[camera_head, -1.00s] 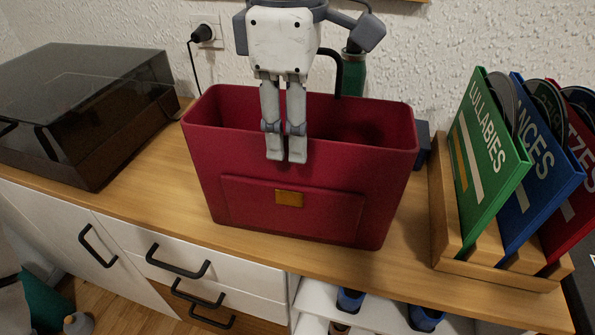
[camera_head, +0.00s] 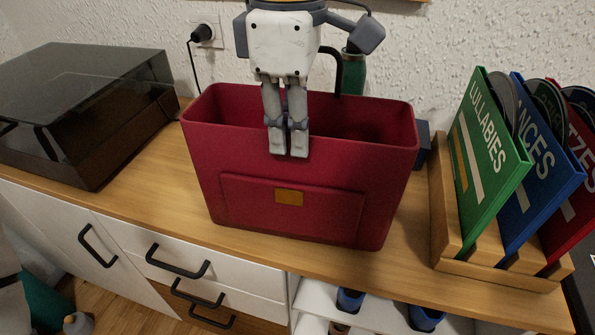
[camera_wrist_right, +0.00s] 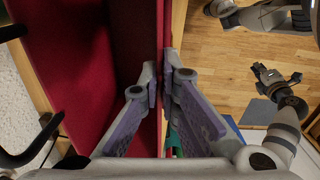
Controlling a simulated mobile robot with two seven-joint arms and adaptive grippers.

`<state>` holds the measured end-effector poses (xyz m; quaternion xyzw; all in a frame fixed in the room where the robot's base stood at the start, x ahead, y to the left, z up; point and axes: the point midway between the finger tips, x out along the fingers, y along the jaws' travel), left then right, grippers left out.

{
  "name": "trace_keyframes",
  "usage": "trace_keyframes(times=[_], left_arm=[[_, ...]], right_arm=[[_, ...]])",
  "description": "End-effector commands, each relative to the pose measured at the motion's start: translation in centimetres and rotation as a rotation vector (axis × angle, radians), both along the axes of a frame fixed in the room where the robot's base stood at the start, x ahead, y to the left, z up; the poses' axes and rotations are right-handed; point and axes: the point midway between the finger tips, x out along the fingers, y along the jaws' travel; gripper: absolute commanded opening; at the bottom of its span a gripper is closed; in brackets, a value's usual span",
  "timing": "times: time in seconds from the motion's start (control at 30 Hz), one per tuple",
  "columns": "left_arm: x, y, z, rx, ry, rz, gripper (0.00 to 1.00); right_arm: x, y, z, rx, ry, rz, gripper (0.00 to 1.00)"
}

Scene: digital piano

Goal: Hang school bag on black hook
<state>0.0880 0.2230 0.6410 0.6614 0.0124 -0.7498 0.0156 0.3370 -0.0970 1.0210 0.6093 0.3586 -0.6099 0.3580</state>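The dark red, open-topped school bag (camera_head: 265,215) stands upright on the wooden cabinet top, with an orange patch on its front. My right gripper (camera_head: 288,150) points down at the front rim. Its fingertips are close together and show in front of the bag's front wall in the head view. In the right wrist view the bag (camera_wrist_right: 85,60) fills the left, and a red edge runs behind the fingertips (camera_wrist_right: 163,80). I cannot tell whether the fingers clamp it. A black curved bar (camera_head: 336,68) shows behind the bag, partly hidden by my gripper; I cannot tell if it is the hook.
A dark-lidded turntable (camera_head: 85,100) is at left. A wooden rack (camera_head: 440,215) with record sleeves is at right. A green object (camera_head: 352,75) is behind the bag. A black plug with cable (camera_head: 203,33) is on the wall. Drawers and a shelf lie below.

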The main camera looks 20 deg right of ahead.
Motion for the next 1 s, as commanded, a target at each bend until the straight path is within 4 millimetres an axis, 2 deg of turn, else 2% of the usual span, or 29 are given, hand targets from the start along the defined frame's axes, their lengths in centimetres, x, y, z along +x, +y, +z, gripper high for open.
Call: trace_keyframes(times=[0.6, 1.0], left_arm=[[0.0, 0.0, 0.0, 0.0, -0.002, 0.0, 0.0], [0.0, 0.0, 0.0, 0.0, -0.002, 0.0, 0.0]], right_arm=[[0.0, 0.0, 4.1, 0.001, -0.005, 0.0, 0.0], [0.0, 0.0, 4.7, 0.0, -0.004, 0.0, 0.0]])
